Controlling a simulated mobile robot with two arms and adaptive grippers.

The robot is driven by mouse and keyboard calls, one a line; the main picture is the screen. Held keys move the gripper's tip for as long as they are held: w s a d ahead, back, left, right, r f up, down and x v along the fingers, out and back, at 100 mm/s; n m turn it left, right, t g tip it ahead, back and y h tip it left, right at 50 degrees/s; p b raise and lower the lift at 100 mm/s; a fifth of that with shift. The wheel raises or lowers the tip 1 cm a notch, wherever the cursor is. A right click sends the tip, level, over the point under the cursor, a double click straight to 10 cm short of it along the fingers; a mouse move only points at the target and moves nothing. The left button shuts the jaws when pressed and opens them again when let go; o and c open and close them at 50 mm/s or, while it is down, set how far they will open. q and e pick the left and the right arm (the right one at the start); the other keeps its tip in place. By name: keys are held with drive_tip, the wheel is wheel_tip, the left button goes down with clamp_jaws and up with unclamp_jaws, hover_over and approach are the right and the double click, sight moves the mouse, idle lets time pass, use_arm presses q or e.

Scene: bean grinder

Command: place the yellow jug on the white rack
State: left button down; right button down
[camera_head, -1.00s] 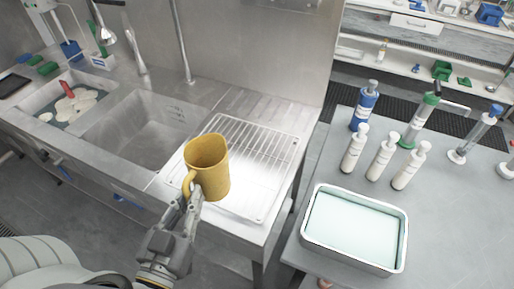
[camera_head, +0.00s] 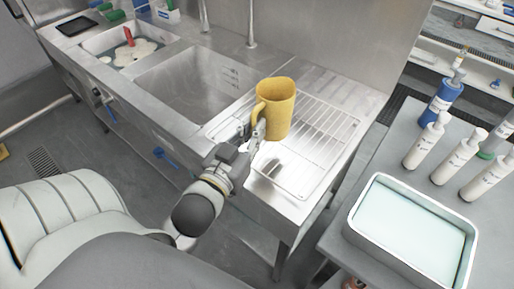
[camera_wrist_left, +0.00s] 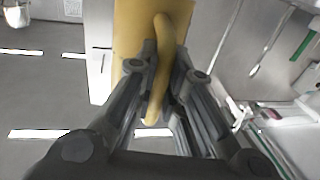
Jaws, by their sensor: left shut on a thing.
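The yellow jug (camera_head: 276,106) is upright, in front of or over the white wire rack (camera_head: 318,160) on the steel drainboard. I cannot tell from the head view whether its base touches the rack. My left gripper (camera_head: 256,133) is shut on the jug's handle, on the jug's left near side. In the left wrist view the handle (camera_wrist_left: 163,60) passes between the two fingers (camera_wrist_left: 168,75), with the jug body (camera_wrist_left: 135,28) behind it. Part of the rack is hidden behind the jug. My right gripper is not in view.
A sink basin (camera_head: 188,84) lies left of the rack, and a second basin with dishes (camera_head: 133,50) is farther left. At the right, a grey table bears a metal tray of pale liquid (camera_head: 415,235), white bottles (camera_head: 425,142) and a blue bottle (camera_head: 440,104).

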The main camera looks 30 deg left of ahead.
use_arm(q)
drive_tip(key=w+f, duration=0.2)
drive_tip(key=shift+w+a+f, duration=0.15)
drive_tip(key=shift+a+f, duration=0.15)
drive_tip(key=shift+f, duration=1.55)
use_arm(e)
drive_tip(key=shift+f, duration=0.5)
use_arm(q)
drive_tip(key=shift+f, duration=0.15)
drive_tip(key=c, duration=1.5)
unclamp_jaws()
